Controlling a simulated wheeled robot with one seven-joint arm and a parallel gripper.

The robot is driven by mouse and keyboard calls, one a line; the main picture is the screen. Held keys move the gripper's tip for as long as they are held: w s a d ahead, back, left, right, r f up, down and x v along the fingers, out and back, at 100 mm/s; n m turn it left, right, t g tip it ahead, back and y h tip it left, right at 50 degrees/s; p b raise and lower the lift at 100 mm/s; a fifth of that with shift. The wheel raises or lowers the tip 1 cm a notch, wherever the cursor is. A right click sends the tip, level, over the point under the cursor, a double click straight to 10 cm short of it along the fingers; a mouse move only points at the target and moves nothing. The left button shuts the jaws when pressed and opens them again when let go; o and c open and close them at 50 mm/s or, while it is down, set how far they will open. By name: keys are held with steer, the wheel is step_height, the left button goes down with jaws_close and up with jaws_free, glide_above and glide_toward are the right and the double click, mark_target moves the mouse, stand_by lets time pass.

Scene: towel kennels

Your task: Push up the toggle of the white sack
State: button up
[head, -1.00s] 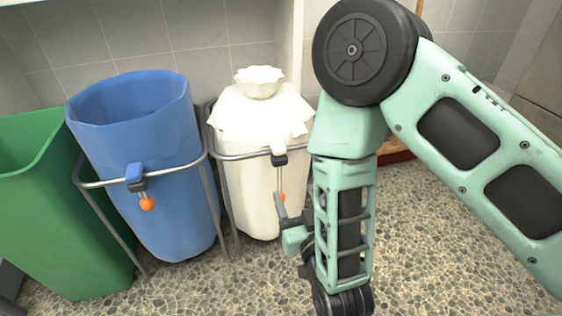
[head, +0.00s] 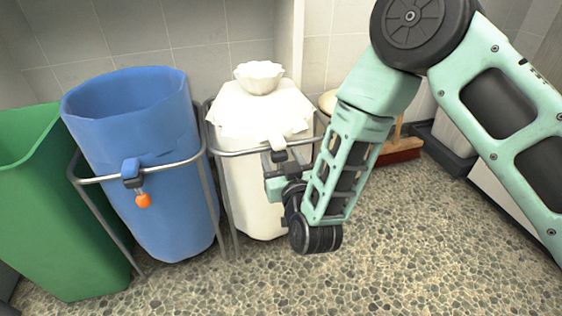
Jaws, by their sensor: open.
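The white sack (head: 240,185) hangs in a metal hoop frame, its top gathered and covered by a draped white cloth. Its dark toggle (head: 279,156) sits at the front of the hoop below a white tab. My gripper (head: 281,163) is open, pointing up, with its fingers at the toggle, seemingly on either side of it; whether they touch cannot be told. The sack's orange cord ball is hidden behind my gripper.
A blue sack (head: 135,115) in a similar frame stands left, its toggle (head: 132,172) with an orange ball (head: 143,200) hanging below. A green bin (head: 60,230) is further left. A broom (head: 400,150) stands right by the wall. Pebbled floor in front is clear.

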steer(key=shift+w, duration=0.1)
jaws_close()
steer(key=shift+r+p, duration=0.4)
steer(key=shift+p, duration=0.2)
jaws_free()
